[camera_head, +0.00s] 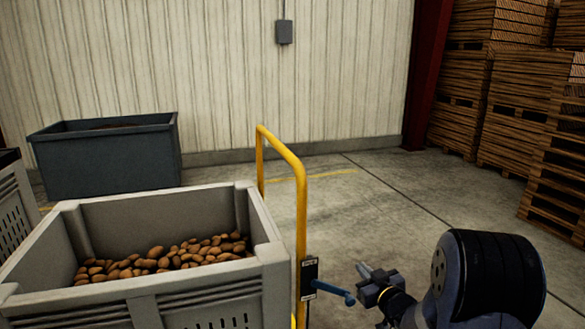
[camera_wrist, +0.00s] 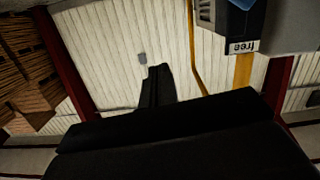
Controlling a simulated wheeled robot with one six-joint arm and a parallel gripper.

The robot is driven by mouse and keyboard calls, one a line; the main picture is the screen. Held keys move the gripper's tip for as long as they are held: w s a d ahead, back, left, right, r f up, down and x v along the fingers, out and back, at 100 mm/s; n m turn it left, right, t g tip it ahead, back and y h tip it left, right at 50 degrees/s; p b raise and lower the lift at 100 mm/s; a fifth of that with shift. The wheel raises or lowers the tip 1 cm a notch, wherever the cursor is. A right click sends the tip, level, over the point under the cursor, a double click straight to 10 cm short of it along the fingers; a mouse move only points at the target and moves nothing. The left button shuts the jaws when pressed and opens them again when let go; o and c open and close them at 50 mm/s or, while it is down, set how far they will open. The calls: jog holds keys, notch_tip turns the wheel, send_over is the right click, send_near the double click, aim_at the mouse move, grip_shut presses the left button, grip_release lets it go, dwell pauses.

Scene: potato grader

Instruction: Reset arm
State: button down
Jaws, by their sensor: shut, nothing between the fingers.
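My gripper (camera_head: 366,271) shows at the lower right of the head view, at the end of my dark arm. It is shut and empty, pointing up and left, and stands apart to the right of the yellow rail. In the wrist view the dark gripper fingers (camera_wrist: 157,86) stand together in the middle, against the pale wall. A small dark box with a blue lever (camera_head: 335,292) is mounted on the yellow rail, just left of my gripper. In the wrist view a label reading "free" (camera_wrist: 243,47) shows upside down at the upper right.
A grey crate (camera_head: 200,288) holding brown potatoes (camera_head: 160,261) stands at the lower left, beside the yellow rail (camera_head: 301,215). A dark blue-grey bin (camera_head: 108,165) stands behind it. Stacked wooden crates (camera_head: 520,110) fill the right side. The concrete floor (camera_head: 390,210) between is clear.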

jog(key=shift+s+a+r+n, duration=0.15)
jog(key=shift+a+r+n, duration=0.35)
jog(key=shift+r+n, duration=0.2)
jog(key=shift+s+a+r+n, duration=0.15)
jog(key=shift+a+r+n, duration=0.35)
jog(key=shift+r+n, duration=0.15)
